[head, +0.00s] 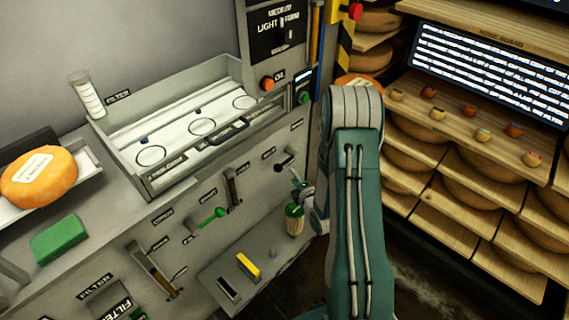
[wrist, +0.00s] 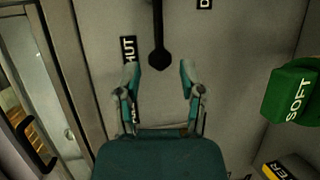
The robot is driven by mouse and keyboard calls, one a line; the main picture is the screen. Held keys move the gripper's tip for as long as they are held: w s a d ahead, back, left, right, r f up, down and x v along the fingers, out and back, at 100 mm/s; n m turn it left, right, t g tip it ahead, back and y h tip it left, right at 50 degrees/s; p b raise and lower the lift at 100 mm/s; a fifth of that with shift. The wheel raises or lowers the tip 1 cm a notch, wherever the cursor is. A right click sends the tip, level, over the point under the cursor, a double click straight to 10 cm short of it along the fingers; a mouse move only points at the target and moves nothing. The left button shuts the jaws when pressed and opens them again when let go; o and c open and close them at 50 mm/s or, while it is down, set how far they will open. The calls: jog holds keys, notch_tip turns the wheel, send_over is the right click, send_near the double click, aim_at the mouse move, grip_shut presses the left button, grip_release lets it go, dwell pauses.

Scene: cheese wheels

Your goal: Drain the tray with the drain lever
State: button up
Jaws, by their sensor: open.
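The tray (head: 165,165) is a grey metal basin with circles marked on its pale floor, set in the counter in the head view. Several levers sit on the panel below it; their labels are too small to read there. A dark-handled lever (head: 284,164) is nearest my gripper (head: 303,190), which is partly hidden by my arm. In the wrist view, a black lever with a rounded end (wrist: 158,55) hangs just beyond and between the fingertips of my open gripper (wrist: 159,69). I see nothing held. A partly covered label reading "HUT" is beside it.
A green brush block marked "SOFT" (wrist: 290,95) is right of my gripper in the wrist view. Cheese shelves (head: 470,190) stand right of my arm.

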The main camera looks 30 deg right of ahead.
aim_at(284, 164)
jog(key=w, duration=0.2)
jog(key=w+f, duration=0.1)
jog(key=w, duration=0.5)
jog(key=shift+w+d+f, duration=0.1)
jog(key=shift+d+f, duration=0.05)
jog(key=shift+f, duration=0.1)
jog(key=shift+c, duration=0.3)
grip_shut()
